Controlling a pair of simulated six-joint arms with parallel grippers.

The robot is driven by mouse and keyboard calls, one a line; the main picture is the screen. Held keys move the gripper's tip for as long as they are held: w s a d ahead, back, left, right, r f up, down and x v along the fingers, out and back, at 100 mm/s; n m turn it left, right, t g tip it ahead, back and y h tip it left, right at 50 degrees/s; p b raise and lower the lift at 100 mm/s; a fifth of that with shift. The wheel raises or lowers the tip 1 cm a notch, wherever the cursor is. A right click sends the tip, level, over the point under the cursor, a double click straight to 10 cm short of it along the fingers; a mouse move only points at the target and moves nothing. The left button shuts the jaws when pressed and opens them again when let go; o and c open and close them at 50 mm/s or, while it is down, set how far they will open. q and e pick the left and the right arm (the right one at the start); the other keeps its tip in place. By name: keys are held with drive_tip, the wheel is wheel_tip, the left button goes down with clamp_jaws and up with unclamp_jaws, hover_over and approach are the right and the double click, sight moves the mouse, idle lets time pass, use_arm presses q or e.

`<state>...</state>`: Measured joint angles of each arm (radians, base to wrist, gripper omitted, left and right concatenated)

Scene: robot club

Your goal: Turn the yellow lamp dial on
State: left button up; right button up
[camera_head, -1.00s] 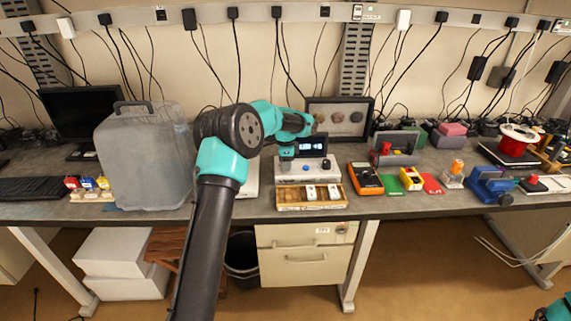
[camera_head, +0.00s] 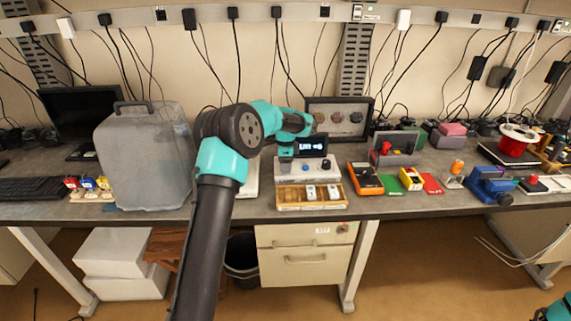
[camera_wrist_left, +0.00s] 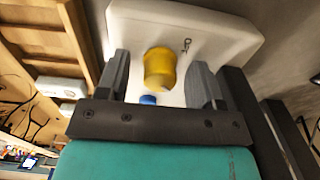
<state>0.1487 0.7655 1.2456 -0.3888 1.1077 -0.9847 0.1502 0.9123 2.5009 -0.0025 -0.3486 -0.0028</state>
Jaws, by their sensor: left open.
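The yellow dial (camera_wrist_left: 160,69) stands on the white console in the left wrist view, between the two fingers of my left gripper (camera_wrist_left: 160,62). The fingers are open, with a gap visible on each side of the dial. A blue button (camera_wrist_left: 148,99) is just below it. In the head view my left gripper (camera_head: 286,152) hangs over the left part of the console (camera_head: 290,178) and hides the yellow dial. The console's small dark display (camera_head: 311,146) shows pale lettering that seems to read "LIT".
A wooden tray (camera_head: 310,207) with pale modules sits in front of the console. A dark framed panel with knobs (camera_head: 340,117) stands behind. An orange meter (camera_head: 366,178) is at right, and a large translucent jug (camera_head: 143,160) at left.

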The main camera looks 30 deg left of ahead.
use_arm(q)
drive_tip(key=shift+r, duration=0.1)
wheel_tip(320, 180, up, 17)
drive_tip(key=shift+r, duration=0.15)
idle(0.5)
idle(0.4)
